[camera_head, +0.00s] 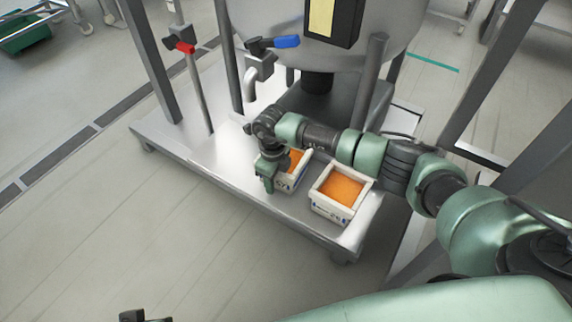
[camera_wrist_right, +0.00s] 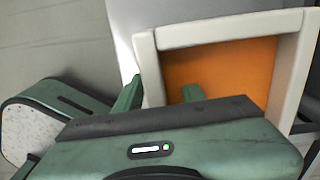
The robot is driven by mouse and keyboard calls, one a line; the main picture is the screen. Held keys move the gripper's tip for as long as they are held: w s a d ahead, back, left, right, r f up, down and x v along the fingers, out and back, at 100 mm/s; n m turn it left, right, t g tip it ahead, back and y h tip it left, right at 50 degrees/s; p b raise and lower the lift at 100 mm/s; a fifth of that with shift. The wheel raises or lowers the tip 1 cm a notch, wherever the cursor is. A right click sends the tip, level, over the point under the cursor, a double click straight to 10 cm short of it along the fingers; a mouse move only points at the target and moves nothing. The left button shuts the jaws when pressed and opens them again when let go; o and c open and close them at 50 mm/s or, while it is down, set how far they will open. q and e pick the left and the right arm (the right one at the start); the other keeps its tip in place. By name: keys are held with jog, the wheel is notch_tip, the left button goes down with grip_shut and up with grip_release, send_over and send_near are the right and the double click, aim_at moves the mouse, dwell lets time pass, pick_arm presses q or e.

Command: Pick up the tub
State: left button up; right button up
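Two white tubs filled with orange stuff stand upright side by side on the metal platform: a left tub (camera_head: 288,184) and a right tub (camera_head: 329,208). My right gripper (camera_head: 266,181) points down at the left tub's left side and hides part of it. In the right wrist view, this tub's pale rim (camera_wrist_right: 220,28) is close. The fingers of my right gripper (camera_wrist_right: 162,95) stand apart, one outside the side wall and one inside over the orange fill, with a gap visible. A dark piece at the bottom edge of the head view looks like my left gripper (camera_head: 145,317), mostly cut off.
The metal platform (camera_head: 190,140) carries a large steel vessel (camera_head: 270,18) on grey legs. A spout valve with a blue handle (camera_head: 287,41) hangs behind the tubs, and a red-handled valve (camera_head: 184,47) stands left. The platform left of the gripper is clear.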

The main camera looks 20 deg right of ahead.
grip_shut()
dwell(1.3)
jog(key=shift+r, duration=0.1)
